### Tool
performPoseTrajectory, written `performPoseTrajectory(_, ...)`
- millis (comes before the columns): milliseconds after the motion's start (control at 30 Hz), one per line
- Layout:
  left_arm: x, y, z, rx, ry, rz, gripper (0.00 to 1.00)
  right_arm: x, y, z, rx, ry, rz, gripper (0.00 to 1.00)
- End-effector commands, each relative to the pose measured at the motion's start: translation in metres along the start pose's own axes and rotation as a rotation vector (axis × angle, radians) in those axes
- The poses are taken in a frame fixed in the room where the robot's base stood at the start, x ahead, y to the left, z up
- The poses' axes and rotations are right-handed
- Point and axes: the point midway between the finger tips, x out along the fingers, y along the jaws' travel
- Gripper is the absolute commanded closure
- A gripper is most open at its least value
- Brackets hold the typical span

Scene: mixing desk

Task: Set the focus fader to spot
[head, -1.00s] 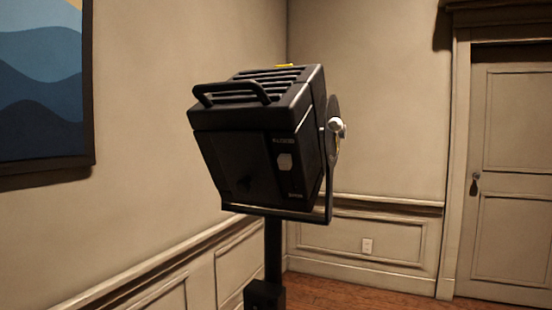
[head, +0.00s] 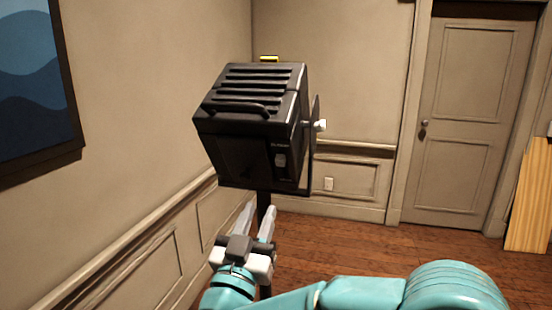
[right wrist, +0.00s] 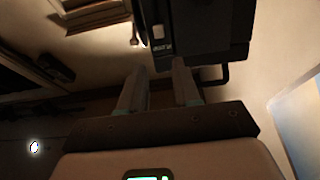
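A black lamp (head: 245,145) with a slotted top and a bar handle stands on a dark post. The focus fader (head: 280,160) is a small pale knob on the right part of its near face, with tiny lettering above that I cannot read. The fader also shows in the right wrist view (right wrist: 158,33). My right gripper (head: 260,207) is below the lamp in the head view, fingers pointing up toward it, open and empty. In the right wrist view its fingers (right wrist: 158,78) are apart, and the fader is beyond them. My left gripper is out of view.
The lamp's bracket has a pale side knob (head: 320,125). A framed picture (head: 35,90) hangs on the left wall. A door (head: 470,120) and a wooden board (head: 530,195) are at the right. The wooden floor (head: 350,230) between is clear.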

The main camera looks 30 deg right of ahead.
Motion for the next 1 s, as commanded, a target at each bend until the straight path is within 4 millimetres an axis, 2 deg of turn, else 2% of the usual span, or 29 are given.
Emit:
performPoseTrajectory(33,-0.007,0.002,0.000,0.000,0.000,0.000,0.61,0.015,0.002,-0.003,-0.001,0.000,0.007,0.68)
performPoseTrajectory(200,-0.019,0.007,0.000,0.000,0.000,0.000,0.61,0.059,0.002,-0.002,-0.001,0.000,0.006,0.68)
performPoseTrajectory(400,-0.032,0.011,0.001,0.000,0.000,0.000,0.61,0.103,0.001,-0.001,-0.001,0.000,0.004,0.68)
performPoseTrajectory(500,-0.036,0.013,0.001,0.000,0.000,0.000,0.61,0.119,0.000,-0.001,-0.001,0.000,0.002,0.68)
performPoseTrajectory(700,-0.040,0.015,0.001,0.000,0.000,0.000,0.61,0.135,-0.001,0.000,0.000,0.000,0.001,0.68)
performPoseTrajectory(1000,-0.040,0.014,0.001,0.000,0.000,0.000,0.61,0.135,-0.002,0.001,0.000,0.000,-0.001,0.68)
